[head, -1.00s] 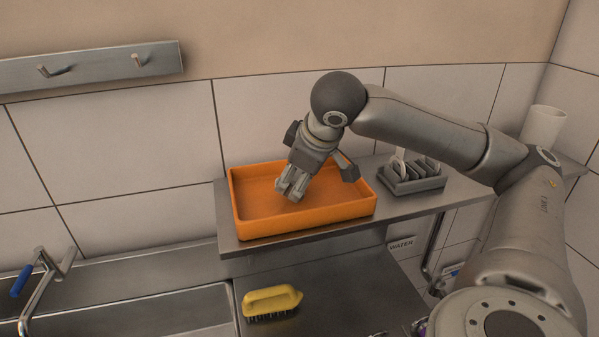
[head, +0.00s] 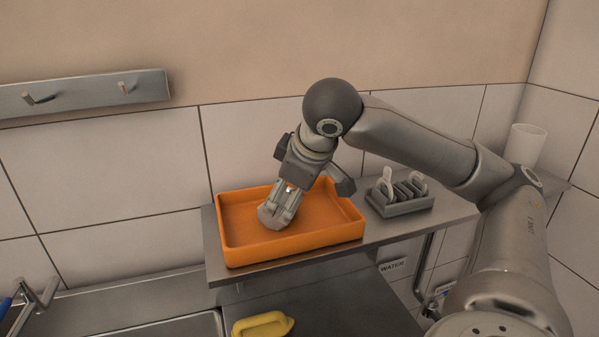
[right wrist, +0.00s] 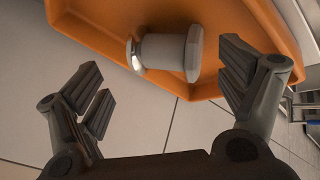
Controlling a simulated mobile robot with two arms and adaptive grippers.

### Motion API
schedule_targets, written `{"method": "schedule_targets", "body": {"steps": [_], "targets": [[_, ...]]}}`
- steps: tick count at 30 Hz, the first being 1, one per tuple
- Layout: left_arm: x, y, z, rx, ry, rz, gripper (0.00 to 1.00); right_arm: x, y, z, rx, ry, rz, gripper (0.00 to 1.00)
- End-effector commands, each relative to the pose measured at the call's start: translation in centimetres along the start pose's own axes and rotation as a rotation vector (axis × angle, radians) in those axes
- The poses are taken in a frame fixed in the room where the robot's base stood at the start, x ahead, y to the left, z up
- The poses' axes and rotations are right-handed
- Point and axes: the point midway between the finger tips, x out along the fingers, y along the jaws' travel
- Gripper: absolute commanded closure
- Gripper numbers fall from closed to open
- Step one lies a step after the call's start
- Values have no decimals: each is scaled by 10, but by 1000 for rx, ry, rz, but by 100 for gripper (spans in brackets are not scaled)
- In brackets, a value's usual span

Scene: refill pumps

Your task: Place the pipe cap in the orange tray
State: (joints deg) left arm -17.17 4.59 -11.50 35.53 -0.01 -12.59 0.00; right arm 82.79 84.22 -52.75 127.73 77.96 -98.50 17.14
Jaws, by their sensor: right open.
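The orange tray (head: 340,232) sits on a metal shelf against the tiled wall. My right gripper (head: 280,204) is over the tray in the head view, pointing down. The right wrist view shows this gripper (right wrist: 160,76) open, its fingers spread wide with nothing between the tips. The pipe cap (right wrist: 163,51), a pale grey cylinder with a wider end and a shiny rim, lies on its side within the tray (right wrist: 95,18), just beyond the fingertips and apart from them. My left gripper is not in view.
A dark rack (head: 402,206) with pale rings stands right of the tray. A white cup (head: 524,145) is at the far right. A hook rail (head: 80,93) is on the wall at the left.

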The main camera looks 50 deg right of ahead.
Motion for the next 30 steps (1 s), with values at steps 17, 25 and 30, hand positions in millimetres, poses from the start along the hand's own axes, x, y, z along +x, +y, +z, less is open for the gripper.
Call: {"method": "schedule_targets", "body": {"steps": [17,25,30], "targets": [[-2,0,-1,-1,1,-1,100,-85,0,0,1,1,-1,9],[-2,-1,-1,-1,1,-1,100,-85,0,0,1,0,-1,9],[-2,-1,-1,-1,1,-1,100,-85,0,0,1,0,-1,9]]}}
